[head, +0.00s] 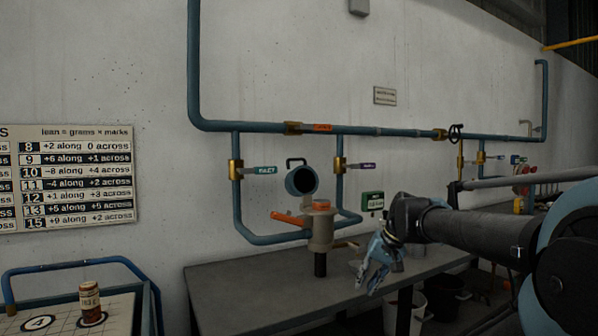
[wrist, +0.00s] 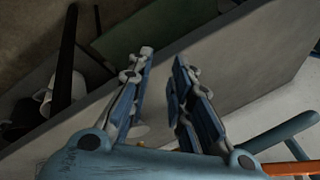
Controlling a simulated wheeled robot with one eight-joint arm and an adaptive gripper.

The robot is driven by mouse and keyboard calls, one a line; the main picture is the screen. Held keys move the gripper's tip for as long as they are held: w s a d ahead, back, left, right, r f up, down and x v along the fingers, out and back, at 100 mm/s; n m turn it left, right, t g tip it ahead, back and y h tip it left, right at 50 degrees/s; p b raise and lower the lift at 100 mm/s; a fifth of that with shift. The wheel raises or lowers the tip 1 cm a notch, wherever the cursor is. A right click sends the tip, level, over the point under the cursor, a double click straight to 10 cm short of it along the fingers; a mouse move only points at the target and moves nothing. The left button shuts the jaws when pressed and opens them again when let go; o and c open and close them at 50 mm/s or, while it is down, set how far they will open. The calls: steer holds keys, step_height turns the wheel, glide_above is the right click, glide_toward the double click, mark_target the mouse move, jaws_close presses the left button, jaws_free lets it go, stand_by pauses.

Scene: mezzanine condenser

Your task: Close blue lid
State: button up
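The blue lid (head: 300,181) is a dark round cap with a loop handle on top. It stands raised and tilted above a grey-beige metal canister (head: 321,230), its round face turned toward the head camera. The canister stands at the table's back, in front of the blue pipe loop, with an orange handle (head: 288,217) sticking out to its left. My gripper (head: 371,282) hangs to the right of the canister and lower than the lid, apart from both. Its fingers are spread and empty in the wrist view (wrist: 163,58). The lid is not clearly visible there.
The grey table (head: 235,285) is mostly bare left of the canister. Blue wall pipes (head: 370,131) carry tagged valves behind it. A green box (head: 372,201) is on the wall to the right. A small can (head: 89,300) stands on a board at lower left.

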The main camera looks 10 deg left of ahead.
steer(key=w+a+r+m+t+y, duration=0.1)
steer(key=w+a+r+y, duration=0.15)
steer(key=w+r, duration=0.45)
steer(key=w+a+r+m+t+y, duration=0.15)
steer(key=w+a+r, duration=0.35)
steer(key=r, duration=0.5)
steer(key=m+t+y, duration=0.2)
steer(key=m+y, duration=0.2)
steer(key=y, duration=0.1)
glide_toward(298, 159)
steer(key=x, duration=1.1)
steer(key=shift+f, duration=0.1)
jaws_close()
